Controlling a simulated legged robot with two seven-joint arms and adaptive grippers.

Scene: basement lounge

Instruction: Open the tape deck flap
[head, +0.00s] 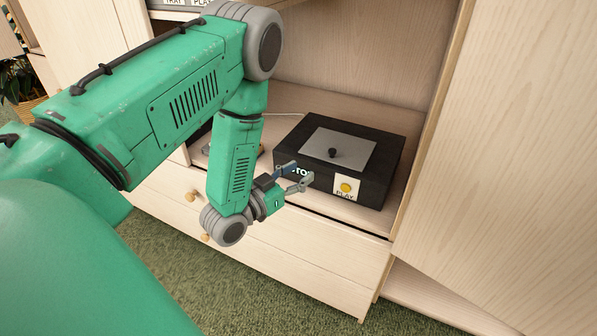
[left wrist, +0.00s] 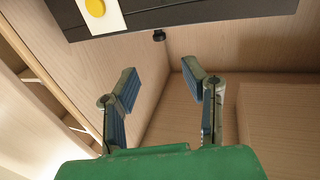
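The tape deck (head: 388,160) is a black box on the cabinet shelf, with a grey flap (head: 345,146) lying flat in its top. A small black knob (head: 333,153) stands on the flap. A yellow button (head: 346,187) on a white PLAY label is on the front. My left gripper (head: 299,173) is at the deck's front left, covering part of the front lettering. In the left wrist view its fingers (left wrist: 158,80) are apart with nothing between them. The deck (left wrist: 200,14) crosses the top of that view, beyond the fingertips. My right gripper is not in view.
A cabinet door or side panel (head: 510,150) rises close to the deck's right. Drawers with round wooden knobs (head: 191,196) lie below the shelf (head: 278,103). My left arm hides part of the shelf left of the deck. A plant (head: 17,80) stands far left.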

